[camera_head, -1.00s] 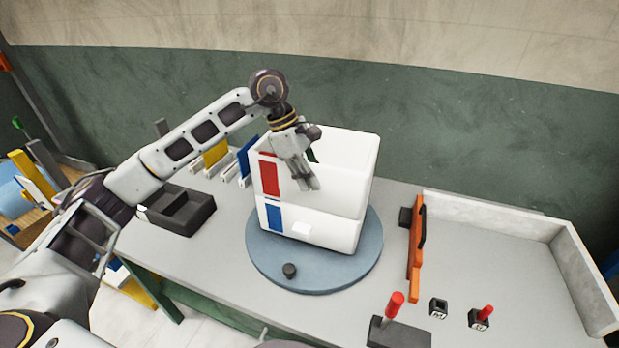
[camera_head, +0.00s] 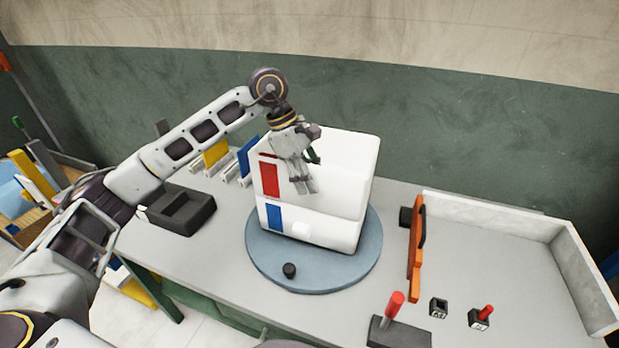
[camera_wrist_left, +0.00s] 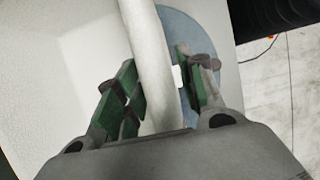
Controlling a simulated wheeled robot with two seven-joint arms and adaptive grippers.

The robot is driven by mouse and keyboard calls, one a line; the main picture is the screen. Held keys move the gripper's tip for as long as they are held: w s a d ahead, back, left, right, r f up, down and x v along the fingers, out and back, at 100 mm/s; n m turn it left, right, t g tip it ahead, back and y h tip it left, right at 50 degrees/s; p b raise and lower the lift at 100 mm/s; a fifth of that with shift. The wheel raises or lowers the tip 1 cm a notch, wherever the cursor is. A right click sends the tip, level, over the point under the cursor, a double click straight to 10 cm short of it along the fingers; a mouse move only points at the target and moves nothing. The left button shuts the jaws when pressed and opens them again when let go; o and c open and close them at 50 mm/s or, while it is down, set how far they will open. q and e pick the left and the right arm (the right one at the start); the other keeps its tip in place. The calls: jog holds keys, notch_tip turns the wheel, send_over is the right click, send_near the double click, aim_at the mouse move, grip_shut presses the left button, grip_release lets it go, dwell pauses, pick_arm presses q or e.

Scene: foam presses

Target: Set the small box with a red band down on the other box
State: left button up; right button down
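The lower box stands on a round blue-grey turntable (camera_head: 262,262). My right gripper is not in view.
A dark grey block with recesses (camera_head: 181,209) sits left of the turntable. An orange bar with a black handle (camera_head: 416,248) stands to the right. A low pale wall (camera_head: 580,262) edges the table's right side.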

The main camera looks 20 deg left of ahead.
pick_arm(q)
jog(key=shift+v, duration=5.95)
jog(key=shift+f, duration=0.1)
